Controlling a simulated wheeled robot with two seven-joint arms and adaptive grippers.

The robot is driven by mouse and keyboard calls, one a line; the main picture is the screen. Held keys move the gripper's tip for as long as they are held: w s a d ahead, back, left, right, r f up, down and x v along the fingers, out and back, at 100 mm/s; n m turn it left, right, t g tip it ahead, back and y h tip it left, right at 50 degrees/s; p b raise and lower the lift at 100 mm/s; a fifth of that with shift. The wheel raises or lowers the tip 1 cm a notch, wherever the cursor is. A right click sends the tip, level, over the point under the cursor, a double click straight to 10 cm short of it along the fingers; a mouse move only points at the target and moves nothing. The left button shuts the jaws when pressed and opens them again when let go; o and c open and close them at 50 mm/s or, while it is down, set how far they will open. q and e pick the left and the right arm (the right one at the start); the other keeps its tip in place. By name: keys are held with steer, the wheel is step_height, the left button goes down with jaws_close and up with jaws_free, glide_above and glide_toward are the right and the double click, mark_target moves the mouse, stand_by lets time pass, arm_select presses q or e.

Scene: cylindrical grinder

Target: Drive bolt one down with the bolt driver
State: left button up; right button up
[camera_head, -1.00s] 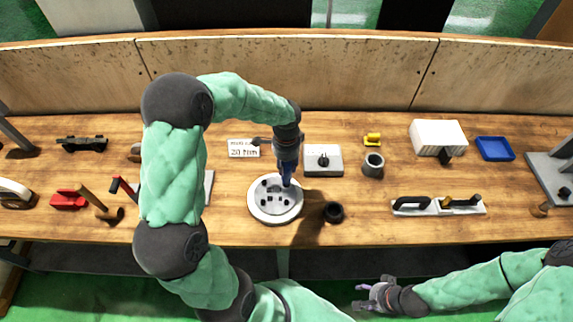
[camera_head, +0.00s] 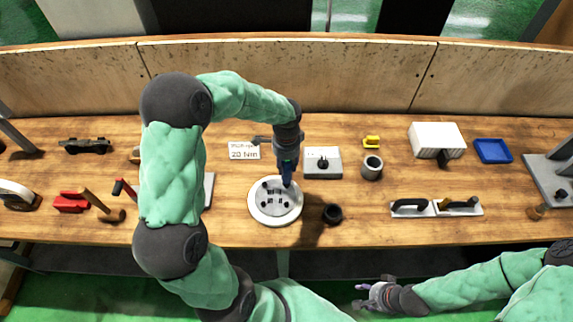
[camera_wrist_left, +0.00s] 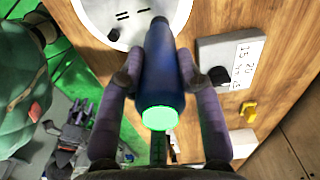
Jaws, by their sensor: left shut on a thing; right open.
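The bolt driver (camera_wrist_left: 163,75) is a dark blue tool with a bright green end cap. My left gripper (camera_head: 287,170) is shut on it above the round white plate (camera_head: 258,213); the left wrist view shows purple fingers on both sides of it. The driver's tip is over the upper right part of the plate. Several dark bolts and slots show on the plate; which is bolt one I cannot tell. The tip's contact with a bolt is hidden. My right gripper (camera_head: 372,293) is open and empty in front of the bench.
A grey block with a dial (camera_head: 333,158) stands right of the plate. A dark ring (camera_head: 332,214) and a grey cup (camera_head: 371,168) are close by. The bench front between the ring and the handled tools is clear.

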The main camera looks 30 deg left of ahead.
arm_select(q)
steer(key=shift+w+r+p, duration=0.1)
steer(key=shift+r+p, duration=1.2)
steer(key=shift+r, duration=0.65)
